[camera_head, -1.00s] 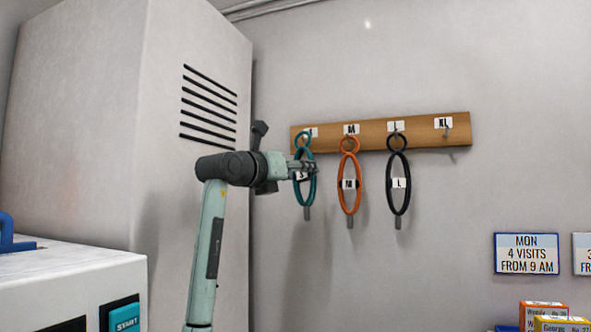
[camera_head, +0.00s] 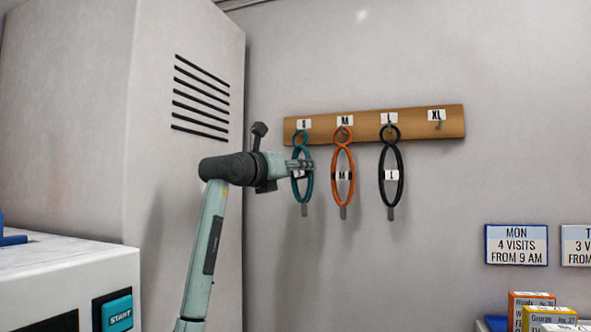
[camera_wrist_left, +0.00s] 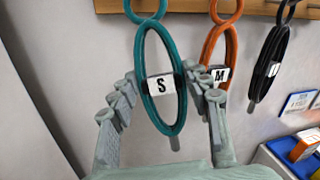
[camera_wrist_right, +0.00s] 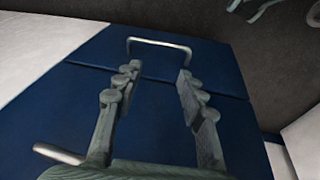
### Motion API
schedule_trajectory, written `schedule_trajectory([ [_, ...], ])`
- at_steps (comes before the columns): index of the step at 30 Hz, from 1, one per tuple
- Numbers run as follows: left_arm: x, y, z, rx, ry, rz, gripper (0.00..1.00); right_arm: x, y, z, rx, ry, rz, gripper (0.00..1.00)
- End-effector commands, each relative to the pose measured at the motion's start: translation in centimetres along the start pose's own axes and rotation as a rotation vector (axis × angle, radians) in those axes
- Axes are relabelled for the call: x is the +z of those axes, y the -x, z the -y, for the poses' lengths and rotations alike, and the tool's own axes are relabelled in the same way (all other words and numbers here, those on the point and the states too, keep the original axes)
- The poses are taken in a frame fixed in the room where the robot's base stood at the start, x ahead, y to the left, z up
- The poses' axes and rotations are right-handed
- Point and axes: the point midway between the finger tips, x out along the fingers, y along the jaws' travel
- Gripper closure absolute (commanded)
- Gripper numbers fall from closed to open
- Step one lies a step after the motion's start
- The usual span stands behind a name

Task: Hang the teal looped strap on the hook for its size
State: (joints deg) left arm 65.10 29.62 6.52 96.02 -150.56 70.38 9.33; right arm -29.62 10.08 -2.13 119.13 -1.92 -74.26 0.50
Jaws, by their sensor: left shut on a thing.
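The teal looped strap (camera_head: 308,186) has a small top loop, a long oval and a white S tag. My left gripper (camera_head: 308,167) is at its oval, and the left wrist view shows the strap (camera_wrist_left: 142,48) between the fingers (camera_wrist_left: 165,92), which are shut on it. The strap is upright, its small loop in front of the board's lower edge under the S label (camera_head: 304,123). Whether the loop is around the S hook I cannot tell; that hook is not clearly seen. My right gripper (camera_wrist_right: 155,75) is open and empty, above a dark blue surface.
The wooden hook board (camera_head: 410,120) is labelled S, M, L, XL. An orange M strap (camera_head: 351,160) and a black L strap (camera_head: 401,160) hang there; the XL hook (camera_head: 439,125) is bare. A tall grey cabinet (camera_head: 150,130) stands left. Small boxes (camera_head: 530,300) are at lower right.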

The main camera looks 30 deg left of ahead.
Motion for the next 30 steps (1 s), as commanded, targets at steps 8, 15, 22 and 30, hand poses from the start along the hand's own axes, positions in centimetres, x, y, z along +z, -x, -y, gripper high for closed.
schedule_trajectory([
  [8, 0.1, 0.0, 0.0, 0.000, 0.000, 0.001, 0.85, -0.2, 0.2, 0.0, 0.000, 0.000, -0.005, 0.60],
  [15, 0.1, 0.0, 0.0, 0.000, 0.000, 0.001, 0.28, -0.5, 0.4, -0.1, 0.002, 0.002, -0.013, 0.60],
  [22, 0.0, 0.0, 0.0, 0.001, 0.000, -0.001, 0.28, -0.5, 0.4, -0.3, 0.006, 0.005, -0.012, 0.60],
  [30, 0.1, 2.4, -0.1, 0.003, -0.004, 0.002, 0.28, -0.4, 0.2, -0.2, 0.004, 0.003, -0.009, 0.60],
])
